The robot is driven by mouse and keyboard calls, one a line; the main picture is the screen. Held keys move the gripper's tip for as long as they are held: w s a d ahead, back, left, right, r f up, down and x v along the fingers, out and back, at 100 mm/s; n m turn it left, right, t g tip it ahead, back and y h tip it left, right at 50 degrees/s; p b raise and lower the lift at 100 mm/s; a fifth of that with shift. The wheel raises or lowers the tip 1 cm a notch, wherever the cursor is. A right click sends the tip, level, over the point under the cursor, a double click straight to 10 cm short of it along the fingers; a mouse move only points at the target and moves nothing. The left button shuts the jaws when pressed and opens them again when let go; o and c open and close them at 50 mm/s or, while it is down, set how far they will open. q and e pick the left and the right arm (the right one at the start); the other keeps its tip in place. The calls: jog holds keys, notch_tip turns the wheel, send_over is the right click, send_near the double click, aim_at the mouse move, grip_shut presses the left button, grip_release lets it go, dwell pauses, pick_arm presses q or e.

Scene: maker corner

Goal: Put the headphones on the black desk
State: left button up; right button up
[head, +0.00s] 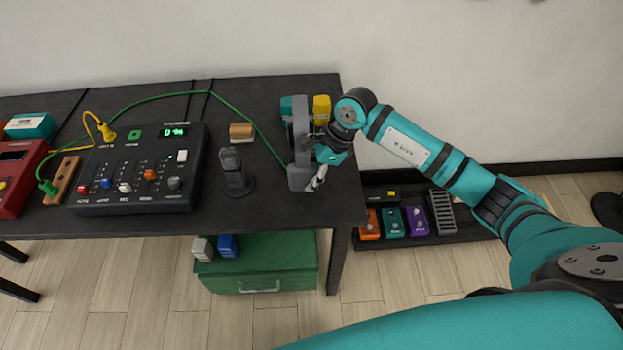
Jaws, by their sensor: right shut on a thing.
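My right gripper (318,178) is at the right end of the black desk (270,205). It is shut on a grey object, which I take to be the headphones (298,140), seen nearly edge-on as a tall grey band with a block at its lower end. The gripper covers part of their right side. I cannot tell whether they touch the desk top or hang just above it. My left gripper is not in view.
Teal (287,106) and yellow (321,108) items stand just behind the headphones. A microphone (233,173), a wooden block (241,131), a mixer (140,165) and a green cable lie to the left. A low shelf with pedals (392,222) and a green case (258,265) are below.

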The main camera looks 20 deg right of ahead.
notch_tip(320, 180, down, 3)
jog(key=shift+f+p, duration=0.2)
jog(key=shift+p, duration=0.25)
jog(key=shift+f, duration=0.1)
jog(key=o, duration=1.4)
jog(key=shift+c, duration=0.2)
jog(key=b+v, duration=0.2)
jog(key=v, duration=1)
jog(key=shift+s, duration=0.1)
